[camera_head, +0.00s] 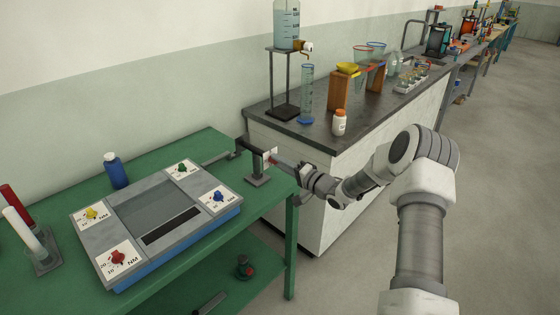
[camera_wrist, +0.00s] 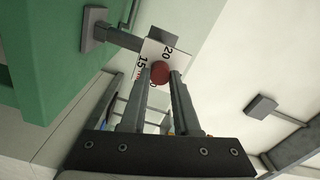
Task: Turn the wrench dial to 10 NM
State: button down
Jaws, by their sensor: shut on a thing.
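A white dial card (camera_wrist: 158,52) shows in the wrist view, with 20 and 15 readable and its other marks partly hidden. A round red dial knob (camera_wrist: 160,72) sits in front of the card. My gripper (camera_wrist: 162,78) is shut on the red knob, one finger on each side. In the head view my gripper (camera_head: 284,163) reaches from the right to the small white card (camera_head: 270,154) on a grey stand (camera_head: 258,178) at the green table's right end. The knob's pointer and its present reading cannot be made out.
A grey and blue box (camera_head: 178,264) with yellow, green, blue and red knobs on NM cards lies on the green table (camera_head: 215,142). A blue bottle (camera_head: 115,170) stands behind it. A dark-topped bench (camera_head: 310,130) with glassware stands close behind my gripper. Open floor lies right.

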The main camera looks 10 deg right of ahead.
dwell(0.3)
jog(key=c, duration=0.6)
grip_release()
jog(key=shift+c, duration=0.2)
jog(key=shift+s, duration=0.1)
jog(key=v, duration=1.7)
jog(key=shift+d+r, duration=0.1)
